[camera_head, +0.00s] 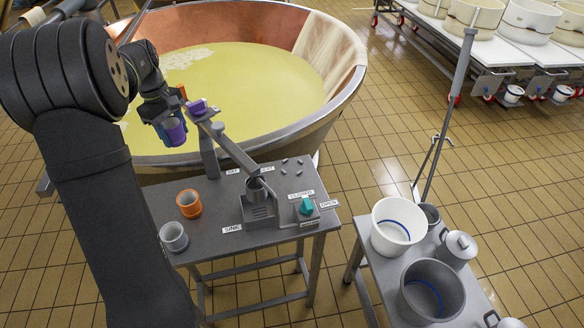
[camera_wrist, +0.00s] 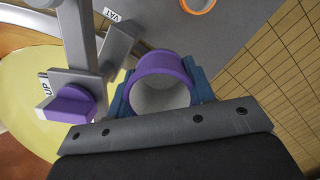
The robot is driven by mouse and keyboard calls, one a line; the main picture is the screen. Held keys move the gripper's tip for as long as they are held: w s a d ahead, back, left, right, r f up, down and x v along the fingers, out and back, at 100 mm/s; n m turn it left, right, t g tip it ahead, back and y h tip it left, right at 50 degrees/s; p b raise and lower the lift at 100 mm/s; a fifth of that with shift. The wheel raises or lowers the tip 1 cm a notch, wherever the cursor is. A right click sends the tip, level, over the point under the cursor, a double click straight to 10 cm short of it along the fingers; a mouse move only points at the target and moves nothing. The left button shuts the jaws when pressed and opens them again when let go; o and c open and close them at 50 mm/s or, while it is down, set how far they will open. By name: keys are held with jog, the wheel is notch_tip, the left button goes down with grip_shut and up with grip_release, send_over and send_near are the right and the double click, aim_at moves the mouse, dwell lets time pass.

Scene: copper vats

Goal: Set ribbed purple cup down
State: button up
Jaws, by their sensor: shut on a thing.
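The purple cup (camera_head: 175,131) is held in the air by my gripper (camera_head: 170,122), over the near rim of the vat beside the small table. In the wrist view the purple cup (camera_wrist: 161,84) sits between the blue fingers of my gripper (camera_wrist: 160,88), with its open mouth and pale grey inside facing the camera. The inside looks empty. Its ribbing is too small to tell.
A post with a purple-ended lever (camera_head: 197,106) stands close right of my gripper. The table's middle has bare room.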

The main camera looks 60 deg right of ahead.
jog(key=w+d+r+m+y, duration=0.1)
jog(key=w+d+r+m, duration=0.25)
jog(key=r+m, duration=0.4)
jog(key=s+d+m, duration=0.2)
jog(key=d, duration=0.1)
jog(key=d+m, duration=0.1)
jog(key=shift+s+d+r+m+t+y, duration=0.25)
jog(key=shift+s+d+t+y, duration=0.05)
jog(key=shift+s+d, duration=0.1)
jog(key=s+d+f+n, duration=0.1)
jog(key=s+d+f, duration=0.4)
jog(key=s, duration=0.6)
jog(key=s+d+f, duration=0.4)
jog(key=s+f, duration=0.1)
jog(key=s, duration=0.6)
jog(key=s+d+f+n, duration=0.1)
jog(key=s+d+f, duration=0.45)
jog(key=s, duration=0.65)
jog(key=w+f, duration=0.2)
jog(key=w, duration=0.1)
jog(key=w+f, duration=0.2)
jog(key=w, duration=0.2)
jog(key=w+d+f, duration=0.1)
jog(key=w+f, duration=0.1)
jog(key=w, duration=0.2)
jog(key=shift+f, duration=2.2)
